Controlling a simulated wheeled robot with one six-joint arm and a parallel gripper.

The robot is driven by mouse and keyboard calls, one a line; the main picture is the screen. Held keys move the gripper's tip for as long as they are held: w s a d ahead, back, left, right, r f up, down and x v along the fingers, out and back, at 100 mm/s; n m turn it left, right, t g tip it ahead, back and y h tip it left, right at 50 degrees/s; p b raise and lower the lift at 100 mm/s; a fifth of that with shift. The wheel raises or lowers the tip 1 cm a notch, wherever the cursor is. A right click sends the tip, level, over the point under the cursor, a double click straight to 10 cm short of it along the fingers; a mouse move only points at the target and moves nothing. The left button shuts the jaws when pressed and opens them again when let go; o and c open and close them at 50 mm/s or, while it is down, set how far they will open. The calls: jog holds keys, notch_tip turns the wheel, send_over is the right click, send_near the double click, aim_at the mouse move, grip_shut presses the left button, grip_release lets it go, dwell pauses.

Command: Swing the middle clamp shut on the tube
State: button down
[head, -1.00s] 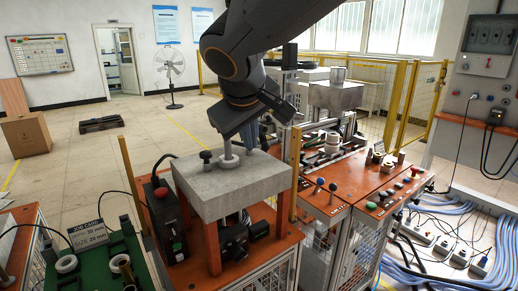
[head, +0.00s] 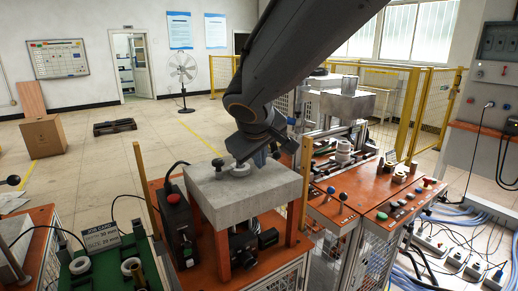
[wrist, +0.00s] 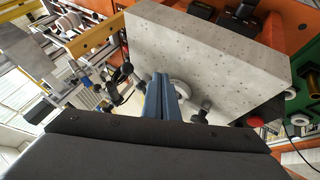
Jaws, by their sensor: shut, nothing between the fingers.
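My gripper (wrist: 160,98) has blue fingers pressed together with nothing between them. In the head view my gripper (head: 262,157) is low over the back of the grey block (head: 235,193), partly hidden by my wrist. In the wrist view the fingers overlap the side of the grey block (wrist: 200,55) and a pale round disc (wrist: 181,88); I cannot tell whether they touch. A black-topped post (wrist: 203,110) stands beside the disc. Pale ring-like parts (head: 343,150) show on the fixture at right. I cannot clearly make out the middle clamp or the tube.
A black box with a red button (head: 173,198) stands left of the block. An orange bench (head: 375,210) with knobs and buttons is at right. A green board (head: 95,275) holds rings at lower left. A yellow fence (head: 420,105) stands behind. Open floor lies at back left.

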jog(key=shift+x, duration=0.95)
jog(key=shift+w+d+r+p, duration=0.25)
jog(key=shift+w+d+p, duration=0.5)
jog(key=shift+w+p, duration=0.1)
jog(key=shift+w+d+p, duration=0.5)
jog(key=shift+w+d, duration=0.1)
jog(key=shift+w, duration=0.1)
